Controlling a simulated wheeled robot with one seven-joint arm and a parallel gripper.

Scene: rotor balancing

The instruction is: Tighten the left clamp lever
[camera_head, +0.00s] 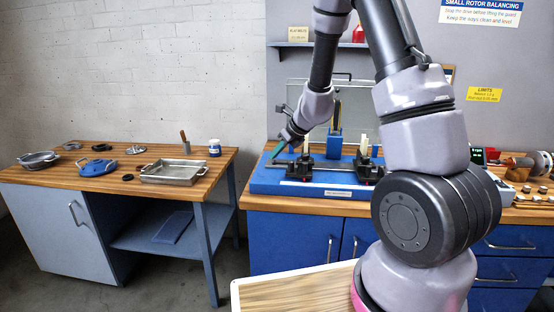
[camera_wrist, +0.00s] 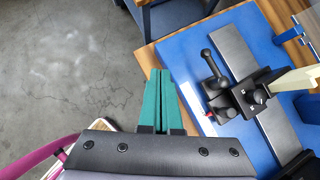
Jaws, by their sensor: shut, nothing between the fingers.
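The balancing machine (camera_head: 300,187) is a blue base with a grey rail on the bench. Its left support (camera_head: 301,166) is black with a pale upright. In the wrist view, a black lever with a ball knob (camera_wrist: 207,54) sticks out from the left support (camera_wrist: 252,95), its ball pointing away from my wrist. My gripper (camera_head: 272,158) has teal fingers and is at the left end of the machine. In the wrist view, my gripper (camera_wrist: 161,72) is shut and empty, left of the lever and apart from it. The lever is too small to make out in the head view.
A right support (camera_head: 369,168) stands along the rail, partly near my arm. A clear guard panel (camera_head: 305,95) rises behind the machine. Floor shows left of my fingers.

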